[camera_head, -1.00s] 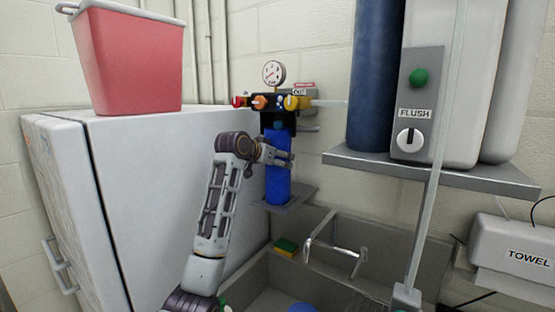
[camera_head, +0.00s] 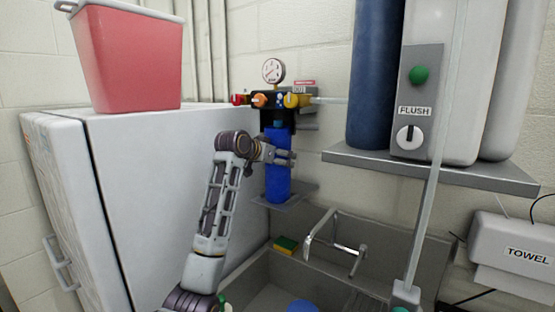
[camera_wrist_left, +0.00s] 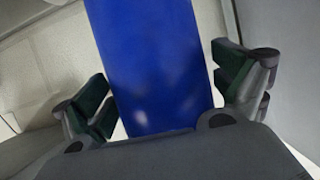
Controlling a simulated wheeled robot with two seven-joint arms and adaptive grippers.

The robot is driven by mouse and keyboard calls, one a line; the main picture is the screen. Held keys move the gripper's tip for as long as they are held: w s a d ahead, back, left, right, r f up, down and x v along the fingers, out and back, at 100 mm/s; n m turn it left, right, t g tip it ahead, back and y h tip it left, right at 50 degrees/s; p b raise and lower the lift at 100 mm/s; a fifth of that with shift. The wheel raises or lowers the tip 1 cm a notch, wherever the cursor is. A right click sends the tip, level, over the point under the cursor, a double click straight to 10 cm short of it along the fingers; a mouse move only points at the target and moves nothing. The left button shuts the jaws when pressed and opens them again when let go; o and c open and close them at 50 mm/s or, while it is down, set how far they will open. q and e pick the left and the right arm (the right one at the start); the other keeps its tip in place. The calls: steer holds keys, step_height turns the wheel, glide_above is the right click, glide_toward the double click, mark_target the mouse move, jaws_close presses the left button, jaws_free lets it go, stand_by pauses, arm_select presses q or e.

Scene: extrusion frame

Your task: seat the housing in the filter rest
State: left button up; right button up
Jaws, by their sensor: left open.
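The blue cylindrical housing (camera_head: 277,180) stands upright under the valve manifold with the gauge, its lower end at a small grey shelf, the likely filter rest (camera_head: 297,197). I cannot tell whether its base touches the shelf. My left gripper (camera_head: 284,157) is at the housing's upper part, coming from the left. In the left wrist view the blue housing (camera_wrist_left: 158,65) fills the middle between the fingers of my left gripper (camera_wrist_left: 165,95). The fingers are open, with gaps showing beside the housing.
The manifold (camera_head: 275,100) with coloured knobs and a gauge is on the wall above. A white cabinet (camera_head: 165,190) with a red bin (camera_head: 128,62) stands left. A sink with a faucet (camera_head: 335,245) and sponge (camera_head: 286,245) lies below. A grey shelf (camera_head: 440,175) holds tanks at right.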

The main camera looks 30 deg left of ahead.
arm_select(q)
steer(key=shift+s+r, duration=0.1)
steer(key=shift+r, duration=0.1)
steer(key=b+v, duration=0.3)
steer(key=v, duration=0.9)
steer(key=shift+b, duration=0.3)
steer(key=shift+f, duration=0.15)
stand_by(0.3)
